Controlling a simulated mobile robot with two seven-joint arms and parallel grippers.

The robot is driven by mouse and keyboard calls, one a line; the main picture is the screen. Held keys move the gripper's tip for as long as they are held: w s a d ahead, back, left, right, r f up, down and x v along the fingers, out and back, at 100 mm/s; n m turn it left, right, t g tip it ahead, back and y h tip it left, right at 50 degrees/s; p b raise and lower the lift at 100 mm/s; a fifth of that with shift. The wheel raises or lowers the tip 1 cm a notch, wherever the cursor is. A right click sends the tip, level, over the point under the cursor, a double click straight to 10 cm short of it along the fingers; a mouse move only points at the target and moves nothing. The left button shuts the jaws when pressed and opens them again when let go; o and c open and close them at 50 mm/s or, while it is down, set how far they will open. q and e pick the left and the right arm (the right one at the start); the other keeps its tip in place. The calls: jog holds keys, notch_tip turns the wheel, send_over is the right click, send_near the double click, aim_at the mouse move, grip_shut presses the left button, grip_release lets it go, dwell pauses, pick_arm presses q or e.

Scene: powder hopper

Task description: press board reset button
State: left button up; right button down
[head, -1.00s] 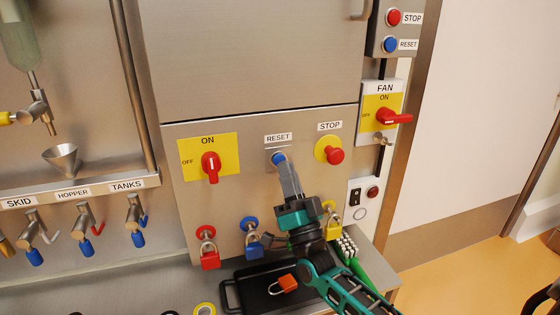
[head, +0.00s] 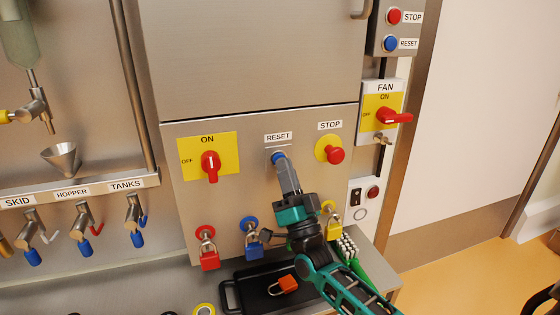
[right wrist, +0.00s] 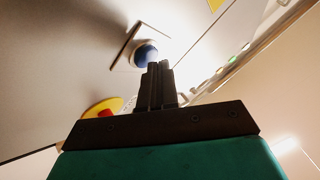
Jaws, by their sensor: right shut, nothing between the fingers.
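The blue board reset button (head: 277,157) sits under a RESET label on the steel panel, between the ON/OFF switch and the red STOP button. My right gripper (head: 281,162) is shut and empty, its fingertips right at the button and covering part of it. In the right wrist view the blue button (right wrist: 146,53) shows just beyond the shut fingertips (right wrist: 158,66). They look to be at or touching it; I cannot tell whether it is pressed in. My left gripper is not in view.
A red rotary switch (head: 210,165) is to the left and the red STOP button (head: 335,155) to the right. Padlocks hang below, above a black tray (head: 232,296). A second STOP and RESET (head: 390,44) pair is at upper right, above the FAN switch (head: 391,117).

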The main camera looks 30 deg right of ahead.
jog(key=shift+w+d, duration=0.1)
jog(key=shift+w, duration=0.1)
jog(key=shift+s, duration=0.1)
dwell(0.4)
jog(key=shift+s+a+p, duration=0.2)
jog(key=shift+s+p, duration=0.15)
jog(key=shift+s, duration=0.35)
jog(key=s+p, duration=0.1)
jog(key=s, duration=0.1)
jog(key=s+a+p, duration=0.1)
jog(key=s, duration=0.1)
jog(key=shift+s+a+p, duration=0.1)
jog(key=shift+s+p, duration=0.25)
jog(key=shift+s, duration=0.05)
dwell(0.5)
